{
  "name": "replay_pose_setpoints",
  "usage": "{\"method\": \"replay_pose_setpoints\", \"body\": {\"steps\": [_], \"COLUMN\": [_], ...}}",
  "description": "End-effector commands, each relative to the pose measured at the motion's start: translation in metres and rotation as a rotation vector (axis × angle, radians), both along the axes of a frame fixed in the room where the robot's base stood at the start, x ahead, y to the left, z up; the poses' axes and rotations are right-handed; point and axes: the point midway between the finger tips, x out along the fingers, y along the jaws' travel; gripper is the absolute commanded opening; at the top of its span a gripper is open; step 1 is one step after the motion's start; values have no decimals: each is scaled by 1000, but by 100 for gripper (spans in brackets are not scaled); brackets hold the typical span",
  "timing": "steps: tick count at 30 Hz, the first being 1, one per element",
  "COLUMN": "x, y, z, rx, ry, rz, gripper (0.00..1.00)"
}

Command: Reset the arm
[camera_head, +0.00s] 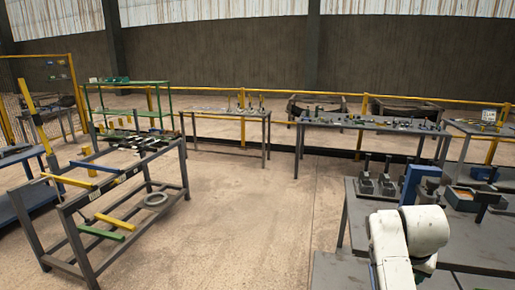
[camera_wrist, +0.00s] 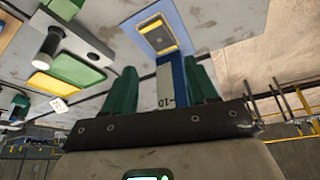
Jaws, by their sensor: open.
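My gripper (camera_wrist: 160,70) shows in the wrist view with its two green fingers apart. A blue and white upright piece with dark markings (camera_wrist: 172,84) appears between the fingers; I cannot tell whether it touches them. The wrist view looks upside down, with the grey tabletop (camera_wrist: 110,18) across its upper part. In the head view my white arm is bent at the lower right, in front of the grey table (camera_head: 347,228). My gripper cannot be made out there.
In the head view, a blue holder (camera_head: 416,182) stands near my arm. A metal frame rack (camera_head: 70,222) stands left; open floor (camera_head: 245,215) lies between.

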Motion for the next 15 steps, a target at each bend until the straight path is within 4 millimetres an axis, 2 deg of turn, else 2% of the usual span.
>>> {"method": "replay_pose_setpoints", "body": {"steps": [1, 6, 9, 15], "x": [-16, -68, -103, -176], "y": [5, 24, 36, 60], "z": [-20, -68, -90, -118], "rx": [-4, -7, -8, -6], "ry": [4, 0, -3, -15], "rz": [35, 159, 232, 381], "gripper": [58, 58, 58, 58]}}
